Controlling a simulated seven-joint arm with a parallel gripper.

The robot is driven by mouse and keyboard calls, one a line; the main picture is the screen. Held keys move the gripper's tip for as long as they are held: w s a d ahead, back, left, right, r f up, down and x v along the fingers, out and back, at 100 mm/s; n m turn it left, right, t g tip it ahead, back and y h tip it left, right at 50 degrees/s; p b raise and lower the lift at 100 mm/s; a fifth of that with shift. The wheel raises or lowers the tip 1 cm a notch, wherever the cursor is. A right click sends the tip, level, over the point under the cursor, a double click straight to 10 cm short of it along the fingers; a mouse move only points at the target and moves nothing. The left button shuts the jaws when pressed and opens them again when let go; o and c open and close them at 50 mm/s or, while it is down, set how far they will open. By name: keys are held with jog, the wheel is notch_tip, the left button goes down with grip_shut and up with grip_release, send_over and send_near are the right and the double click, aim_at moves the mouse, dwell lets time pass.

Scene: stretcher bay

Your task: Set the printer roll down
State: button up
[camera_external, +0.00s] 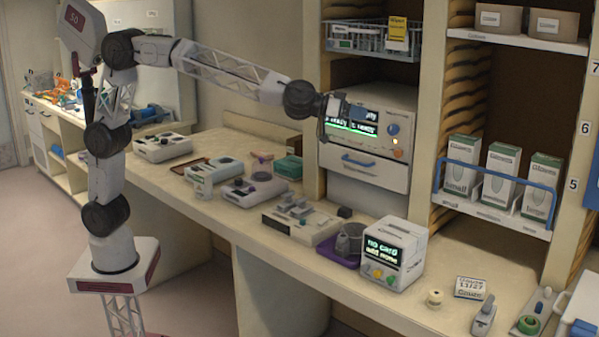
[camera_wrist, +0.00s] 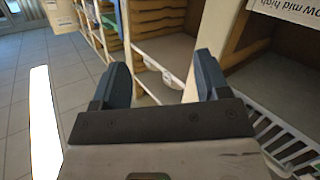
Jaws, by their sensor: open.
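A small cream-coloured roll (camera_external: 435,298), which looks like the printer roll, sits on the counter right of the white box device with a lit screen (camera_external: 394,254). It is not visible in the wrist view. My gripper (camera_external: 340,120) is high above the counter, in front of the large white machine with a blue-handled drawer (camera_external: 366,160), well up and left of the roll. In the wrist view my gripper (camera_wrist: 162,78) has its two dark fingers wide apart with nothing between them.
A label card (camera_external: 471,288), a grey-handled tool (camera_external: 483,315) and a green ring (camera_external: 528,324) lie right of the roll. Several devices line the counter leftwards. Shelves with cartons (camera_external: 501,172) and a wire basket (camera_external: 358,38) stand behind. Bare counter shows around the roll.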

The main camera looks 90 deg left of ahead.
jog(key=s+a+f+m+g+h, duration=0.1)
jog(key=s+a+f+g, duration=0.1)
jog(key=s+a, duration=0.5)
jog(key=s+a+f+m+g, duration=0.1)
jog(key=s+a+f+g, duration=0.15)
jog(key=s, duration=0.85)
jog(key=s+a+f+g+h, duration=0.15)
jog(key=s+a, duration=0.25)
jog(key=s, duration=0.5)
jog(key=s+a+f+g+y, duration=0.1)
jog(key=s+a+f, duration=0.3)
jog(key=s, duration=0.8)
jog(key=s+a+f+g+y, duration=0.2)
jog(key=s+a+f, duration=0.3)
jog(key=s+f, duration=0.4)
jog(key=s+a+f+g+y, duration=0.1)
jog(key=s+a+f+g, duration=0.3)
jog(key=s, duration=1.2)
notch_tip(320, 180, down, 2)
jog(key=shift+s+a+f+n+y, duration=0.15)
jog(key=shift+s+a+n+y, duration=0.2)
jog(key=shift+a+n, duration=0.1)
jog(key=shift+o, duration=0.5)
